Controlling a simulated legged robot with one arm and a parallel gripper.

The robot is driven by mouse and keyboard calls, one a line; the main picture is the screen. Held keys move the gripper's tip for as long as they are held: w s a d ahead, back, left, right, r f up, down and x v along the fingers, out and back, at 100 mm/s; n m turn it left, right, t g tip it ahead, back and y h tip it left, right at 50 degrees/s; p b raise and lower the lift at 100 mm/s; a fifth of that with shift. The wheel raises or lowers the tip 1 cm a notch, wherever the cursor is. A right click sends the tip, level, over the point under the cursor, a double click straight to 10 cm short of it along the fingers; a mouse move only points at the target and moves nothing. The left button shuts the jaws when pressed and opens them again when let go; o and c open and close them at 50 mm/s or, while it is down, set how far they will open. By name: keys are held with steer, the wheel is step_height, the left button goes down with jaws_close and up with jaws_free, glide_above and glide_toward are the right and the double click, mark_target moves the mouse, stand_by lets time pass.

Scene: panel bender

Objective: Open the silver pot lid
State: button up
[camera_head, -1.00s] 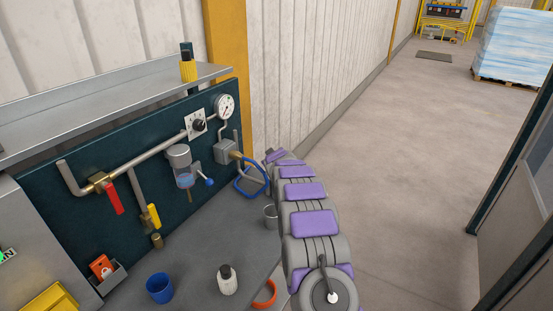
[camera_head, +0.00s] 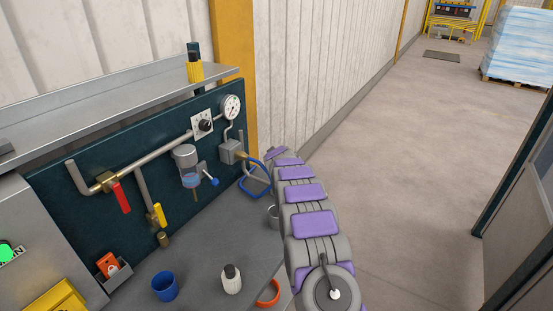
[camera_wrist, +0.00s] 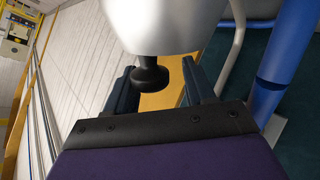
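The silver lid (camera_wrist: 165,25) fills the top middle of the wrist view, with a black knob (camera_wrist: 150,76) pointing toward me. My gripper (camera_wrist: 158,80) is open, its two dark fingers apart on either side of the knob. I see a gap between the knob and the right finger; contact on the left is unclear. In the head view a small grey metal vessel (camera_head: 272,214) stands beside my arm and is partly hidden by it; I cannot tell whether it is the pot. My gripper is hidden there behind my own arm.
A blue tube loop (camera_head: 255,188) is near the arm's far end; blue tube (camera_wrist: 288,50) also shows in the wrist view. A blue cup (camera_head: 165,286), a white bottle (camera_head: 231,281) and an orange ring (camera_head: 268,293) are on the grey bench (camera_head: 205,255).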

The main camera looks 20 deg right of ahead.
steer(key=shift+o, duration=0.2)
steer(key=shift+s, duration=0.1)
steer(key=shift+s+a+r+b, duration=0.2)
steer(key=shift+s+r+b, duration=0.1)
steer(key=shift+s+b, duration=0.25)
steer(key=b+v, duration=0.3)
steer(key=v, duration=1.2)
steer(key=shift+s+r, duration=0.2)
steer(key=shift+s, duration=0.1)
steer(key=shift+a, duration=0.15)
